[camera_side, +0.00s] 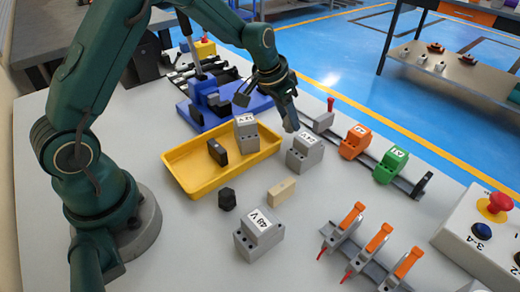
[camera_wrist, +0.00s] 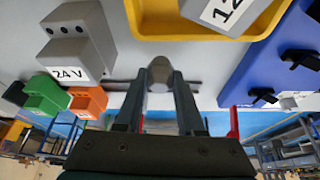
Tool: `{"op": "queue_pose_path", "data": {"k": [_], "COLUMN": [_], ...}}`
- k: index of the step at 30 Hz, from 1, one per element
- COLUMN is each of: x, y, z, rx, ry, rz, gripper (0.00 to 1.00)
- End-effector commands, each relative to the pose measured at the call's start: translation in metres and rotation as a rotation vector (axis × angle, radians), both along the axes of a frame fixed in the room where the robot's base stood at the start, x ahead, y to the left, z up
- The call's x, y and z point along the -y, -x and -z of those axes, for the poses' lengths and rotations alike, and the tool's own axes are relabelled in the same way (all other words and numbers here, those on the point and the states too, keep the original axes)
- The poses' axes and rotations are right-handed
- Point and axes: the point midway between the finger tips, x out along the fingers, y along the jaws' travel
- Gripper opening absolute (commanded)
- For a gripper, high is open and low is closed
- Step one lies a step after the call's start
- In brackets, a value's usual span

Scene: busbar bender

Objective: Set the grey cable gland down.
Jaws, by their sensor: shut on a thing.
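My gripper (camera_side: 289,108) points down over the table, behind the grey 24 V block and to the right of the yellow tray. It is shut on the grey cable gland (camera_wrist: 160,72), which shows between the two fingers in the wrist view. In the side view the gland (camera_side: 291,124) is small at the fingertips and partly hidden. I cannot tell whether it touches the table.
The grey 24 V block (camera_side: 305,152) stands close in front of my gripper. The yellow tray (camera_side: 186,184) holds a 12 V block (camera_side: 246,133) and a black part (camera_side: 217,152). A rail (camera_side: 400,180) carries orange and green blocks. The blue bender (camera_side: 222,105) stands behind.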

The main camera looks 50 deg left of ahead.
Motion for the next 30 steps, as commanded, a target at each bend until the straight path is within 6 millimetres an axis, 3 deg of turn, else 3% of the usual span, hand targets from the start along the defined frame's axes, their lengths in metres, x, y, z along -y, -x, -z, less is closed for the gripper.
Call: {"op": "queue_pose_path", "data": {"k": [3, 15, 24, 30], "x": [0.000, -0.076, -0.099, -0.098], "y": [-0.002, 0.043, 0.058, 0.070], "z": [-0.025, -0.074, -0.090, -0.084], "rx": [0.009, 0.003, 0.002, -0.002], "ry": [-0.001, -0.002, -0.001, -0.001], "rz": [-0.001, -0.008, -0.028, -0.210], "gripper": [0.00, 0.00, 0.00, 0.00]}}
